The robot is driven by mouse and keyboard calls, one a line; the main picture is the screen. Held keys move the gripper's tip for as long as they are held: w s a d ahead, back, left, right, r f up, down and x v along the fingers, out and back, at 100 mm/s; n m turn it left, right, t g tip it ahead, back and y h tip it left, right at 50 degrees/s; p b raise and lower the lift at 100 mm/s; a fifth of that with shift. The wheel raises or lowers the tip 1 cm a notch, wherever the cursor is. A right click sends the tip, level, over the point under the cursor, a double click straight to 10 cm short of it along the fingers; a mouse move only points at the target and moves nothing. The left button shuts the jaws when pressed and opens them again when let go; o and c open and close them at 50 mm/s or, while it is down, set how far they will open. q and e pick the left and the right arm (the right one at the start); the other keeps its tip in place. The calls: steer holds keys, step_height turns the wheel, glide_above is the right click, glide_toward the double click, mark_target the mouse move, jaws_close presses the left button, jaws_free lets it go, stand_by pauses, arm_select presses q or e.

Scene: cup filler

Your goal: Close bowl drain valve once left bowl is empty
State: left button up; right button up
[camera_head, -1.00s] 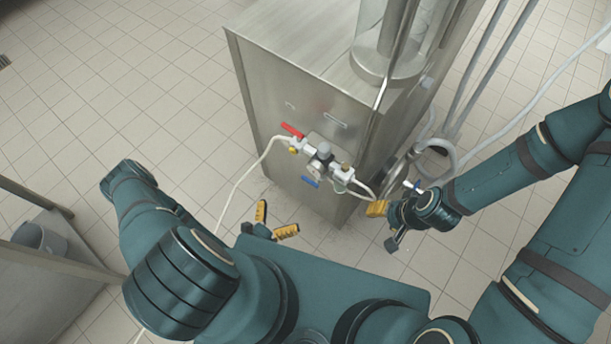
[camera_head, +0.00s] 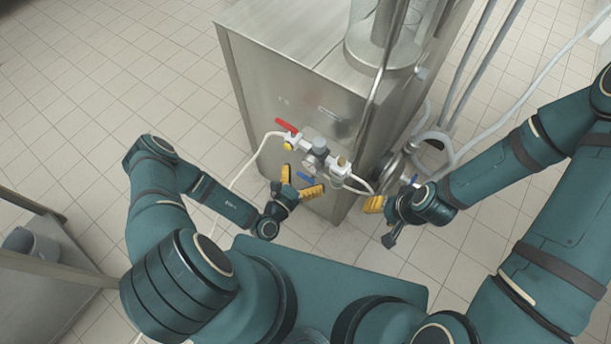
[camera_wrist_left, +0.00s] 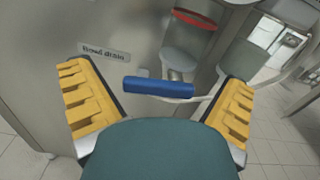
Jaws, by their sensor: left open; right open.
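The blue valve handle (camera_head: 306,181) sits low on the front of the steel machine. In the left wrist view the blue handle (camera_wrist_left: 158,88) lies roughly level between the yellow fingers, beside a "Bowl drain" label (camera_wrist_left: 105,52). My left gripper (camera_head: 300,180) is open in front of it; its fingers (camera_wrist_left: 160,105) stand apart on either side, and I see no contact. A red handle (camera_head: 287,126) is on the upper left of the valve fittings (camera_head: 318,150). My right gripper (camera_head: 376,204) is open at the machine's right side, its fingers partly hidden. The bowl's contents cannot be made out.
The steel machine (camera_head: 262,85) carries a clear cylinder (camera_head: 384,48) on top. A white hose (camera_head: 240,172) runs down from the fittings on the left. Pipes and a hose stand at right. A grey container (camera_head: 30,243) is at far left. Tiled floor is open at left.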

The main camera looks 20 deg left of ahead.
arm_select(q)
steer(key=c, duration=1.2)
steer(key=shift+o, duration=0.2)
steer(key=shift+d+r+m+p, duration=0.1)
steer(key=shift+r+m+p, duration=0.1)
steer(key=shift+m+p, duration=0.6)
steer(key=shift+p, duration=0.3)
steer(key=shift+f, duration=0.1)
steer(key=o, duration=1.2)
steer(key=shift+c, duration=0.2)
steer(key=v, duration=1.2)
